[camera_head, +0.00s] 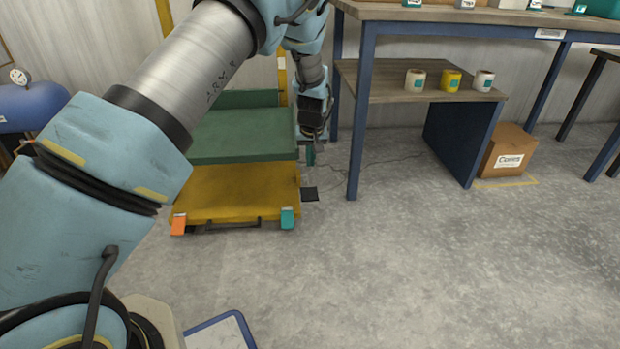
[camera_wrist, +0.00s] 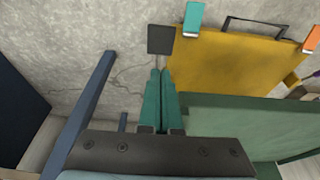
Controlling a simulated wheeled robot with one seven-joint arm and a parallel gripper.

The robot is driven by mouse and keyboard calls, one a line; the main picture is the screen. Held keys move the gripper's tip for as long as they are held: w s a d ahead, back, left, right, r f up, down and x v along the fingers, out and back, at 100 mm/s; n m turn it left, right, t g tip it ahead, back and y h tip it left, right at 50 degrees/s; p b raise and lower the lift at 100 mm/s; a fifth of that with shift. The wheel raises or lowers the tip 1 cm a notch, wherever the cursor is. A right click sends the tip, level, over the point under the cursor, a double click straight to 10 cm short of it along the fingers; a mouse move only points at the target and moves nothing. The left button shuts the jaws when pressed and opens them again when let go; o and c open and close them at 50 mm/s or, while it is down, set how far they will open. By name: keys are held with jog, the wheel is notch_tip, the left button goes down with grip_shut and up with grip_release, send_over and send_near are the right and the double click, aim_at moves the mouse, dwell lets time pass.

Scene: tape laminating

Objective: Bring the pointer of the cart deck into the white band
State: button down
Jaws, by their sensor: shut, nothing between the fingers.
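The cart has a green deck (camera_head: 240,135) above a yellow base (camera_head: 235,195); the deck also shows in the wrist view (camera_wrist: 225,115), as does the base (camera_wrist: 230,65). A black pedal-like pad (camera_head: 310,194) sticks out from the base's right side and shows in the wrist view (camera_wrist: 160,40). My gripper (camera_head: 311,163) hangs beside the cart's right side, above the pad in the head view. In the wrist view its teal fingers (camera_wrist: 160,72) are shut and empty, pointing towards the pad. Contact with the pad cannot be told. I cannot make out the pointer or white band.
An orange tab (camera_head: 179,224) and a teal tab (camera_head: 287,218) sit at the base's front corners. A blue-legged workbench (camera_head: 362,100) stands close on the right, its lower shelf bearing tape rolls (camera_head: 450,80). A cardboard box (camera_head: 507,150) lies beyond.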

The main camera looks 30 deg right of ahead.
aim_at(310, 193)
jog(key=b+x, duration=0.2)
jog(key=x, duration=0.2)
jog(key=b+x, duration=0.2)
jog(key=x, duration=0.3)
jog(key=s+b+x, duration=0.1)
jog(key=x, duration=0.3)
jog(key=shift+a+f+b, duration=0.25)
jog(key=shift+f+b, duration=0.1)
jog(key=shift+b, duration=0.05)
